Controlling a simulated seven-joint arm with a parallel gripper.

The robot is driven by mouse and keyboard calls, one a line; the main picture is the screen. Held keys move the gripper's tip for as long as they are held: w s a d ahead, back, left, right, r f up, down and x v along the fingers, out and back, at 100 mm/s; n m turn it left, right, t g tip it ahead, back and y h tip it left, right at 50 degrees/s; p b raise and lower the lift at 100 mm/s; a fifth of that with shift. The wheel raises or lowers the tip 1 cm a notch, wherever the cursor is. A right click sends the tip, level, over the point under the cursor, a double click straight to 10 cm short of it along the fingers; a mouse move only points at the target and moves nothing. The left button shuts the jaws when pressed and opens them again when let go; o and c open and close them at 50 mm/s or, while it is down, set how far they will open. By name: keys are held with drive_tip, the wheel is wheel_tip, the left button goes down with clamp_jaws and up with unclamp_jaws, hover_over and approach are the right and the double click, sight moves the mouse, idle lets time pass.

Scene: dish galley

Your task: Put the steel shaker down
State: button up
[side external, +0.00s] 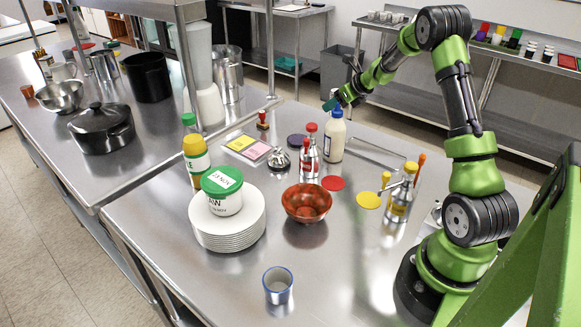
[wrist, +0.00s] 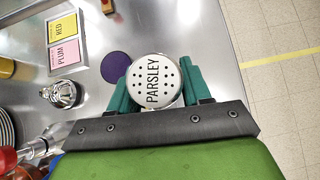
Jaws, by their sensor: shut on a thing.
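My gripper (wrist: 156,92) is shut on the steel shaker (wrist: 153,80), whose round, pale, pierced lid reads PARSLEY in the wrist view. The teal fingers lie on either side of the lid. In the side view my gripper (side external: 333,103) is by the top of a cream bottle with a blue cap (side external: 333,140), and the shaker cannot be made out there. I cannot tell whether its base touches the table. A purple disc (wrist: 115,67) lies flat to the upper left of the shaker; this disc (side external: 296,140) is bare in the side view.
A red disc (side external: 333,183) and a yellow disc (side external: 368,200) lie on the steel table. Yellow and pink cards (wrist: 64,42) read RED and PLUM. A steel squat object (side external: 279,157), red-capped bottles (side external: 309,160) and a red bowl (side external: 306,203) stand nearby. The table edge is close.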

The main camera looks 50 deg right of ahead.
wheel_tip(320, 180, up, 12)
drive_tip(key=shift+r, duration=0.1)
drive_tip(key=shift+s+a+r, duration=0.15)
drive_tip(key=shift+s+r, duration=0.2)
drive_tip(key=shift+s, duration=0.15)
drive_tip(key=s+a+n+y, duration=0.25)
drive_tip(key=s+a, duration=0.65)
drive_tip(key=s, duration=0.5)
drive_tip(key=shift+h, duration=0.25)
wheel_tip(320, 180, down, 16)
drive_tip(key=shift+w+a+f, duration=0.1)
drive_tip(key=shift+a+f, duration=0.05)
drive_tip(key=shift+f, duration=2.55)
drive_tip(key=shift+f, duration=0.15)
drive_tip(key=o, duration=1.1)
